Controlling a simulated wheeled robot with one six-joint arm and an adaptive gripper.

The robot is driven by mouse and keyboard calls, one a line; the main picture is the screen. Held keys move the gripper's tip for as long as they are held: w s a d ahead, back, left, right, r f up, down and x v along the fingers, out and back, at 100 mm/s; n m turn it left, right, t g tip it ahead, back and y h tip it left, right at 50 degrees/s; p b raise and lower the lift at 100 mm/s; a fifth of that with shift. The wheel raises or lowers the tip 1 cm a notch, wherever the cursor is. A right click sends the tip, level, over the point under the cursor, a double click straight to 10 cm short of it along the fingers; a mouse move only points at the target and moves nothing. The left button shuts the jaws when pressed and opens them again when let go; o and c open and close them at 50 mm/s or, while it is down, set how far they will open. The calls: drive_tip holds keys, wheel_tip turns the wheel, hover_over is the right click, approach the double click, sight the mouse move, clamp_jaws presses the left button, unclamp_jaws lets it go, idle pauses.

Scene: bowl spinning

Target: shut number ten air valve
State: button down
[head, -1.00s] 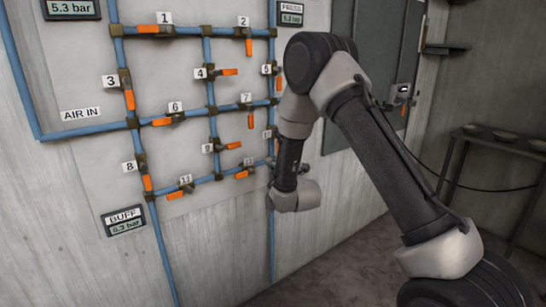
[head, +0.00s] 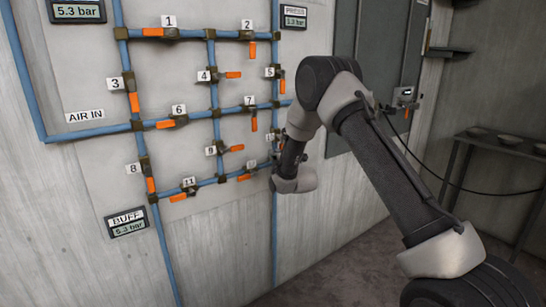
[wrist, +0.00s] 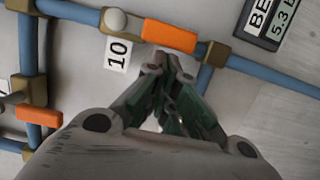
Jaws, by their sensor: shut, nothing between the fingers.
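In the wrist view the number ten label (wrist: 117,53) sits beside a blue pipe. Its valve has a pale round knob (wrist: 116,20) and an orange handle (wrist: 169,35) that lies along the pipe. My gripper (wrist: 169,70) is shut and empty, its tips just below the handle in the picture. I cannot tell whether they touch it.
The head view shows a wall panel (head: 88,165) of blue pipes with several other numbered orange-handled valves. Another orange handle (wrist: 39,113) shows at left in the wrist view. A pressure display (wrist: 275,20) is at upper right there. A shelf with bowls (head: 508,139) stands far right.

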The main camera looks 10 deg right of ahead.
drive_tip(key=shift+w+d+f+n, duration=0.15)
drive_tip(key=shift+d+f+n, duration=0.2)
drive_tip(key=shift+n, duration=0.35)
idle(0.3)
drive_tip(key=w+d+r+n+t+y, duration=0.1)
drive_tip(key=w+d+n, duration=0.3)
drive_tip(key=d+n, duration=0.4)
drive_tip(key=shift+d+r+n+t+y, duration=0.35)
drive_tip(key=shift+n+y, duration=0.25)
drive_tip(key=shift+n, duration=0.5)
idle(0.3)
drive_tip(key=shift+a, duration=0.1)
